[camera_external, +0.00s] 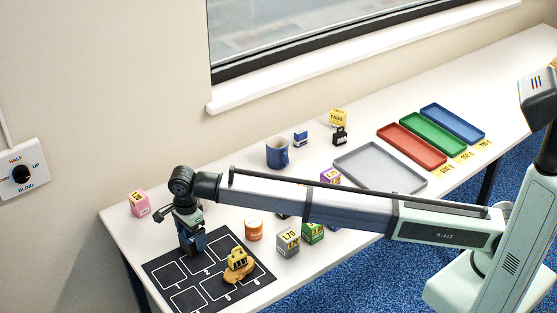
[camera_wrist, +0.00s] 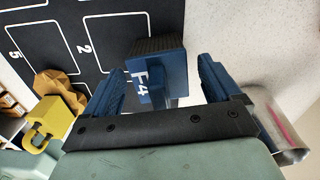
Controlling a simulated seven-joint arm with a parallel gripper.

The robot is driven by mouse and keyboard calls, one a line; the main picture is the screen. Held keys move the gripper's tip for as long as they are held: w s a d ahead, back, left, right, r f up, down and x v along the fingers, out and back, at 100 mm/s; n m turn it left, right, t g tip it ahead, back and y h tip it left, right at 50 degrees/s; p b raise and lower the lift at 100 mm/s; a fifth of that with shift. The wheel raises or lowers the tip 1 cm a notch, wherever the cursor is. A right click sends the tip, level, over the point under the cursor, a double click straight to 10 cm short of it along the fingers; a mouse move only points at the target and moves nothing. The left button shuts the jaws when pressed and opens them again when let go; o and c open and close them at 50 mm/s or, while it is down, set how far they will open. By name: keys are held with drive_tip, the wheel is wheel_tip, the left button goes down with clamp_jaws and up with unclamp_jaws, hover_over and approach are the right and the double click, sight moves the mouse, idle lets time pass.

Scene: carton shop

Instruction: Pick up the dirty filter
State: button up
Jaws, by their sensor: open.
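The filter is a blue block (camera_wrist: 150,88) marked F-4 with a dark, pleated-looking top, seen in the wrist view over the black numbered mat (camera_wrist: 112,58). I take it for the dirty filter. My gripper (camera_wrist: 158,72) is open, with one blue finger on each side of the filter; gaps show between the fingers and the block. In the external view my gripper (camera_external: 191,240) points down at the back of the mat (camera_external: 158,266). There the filter is hard to tell apart from the blue fingers.
A yellow lock-like object (camera_external: 240,258) sits on a brown piece (camera_external: 236,273) on the mat. An orange jar (camera_external: 253,229), a grey box (camera_external: 288,242) and a green box (camera_external: 313,234) stand right of the mat. A pink box (camera_external: 139,204) is left. A grey tray (camera_external: 380,167) lies farther along.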

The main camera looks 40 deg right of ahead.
drive_tip(key=c, duration=1.1)
drive_tip(key=shift+c, duration=0.2)
drive_tip(key=shift+r, duration=0.15)
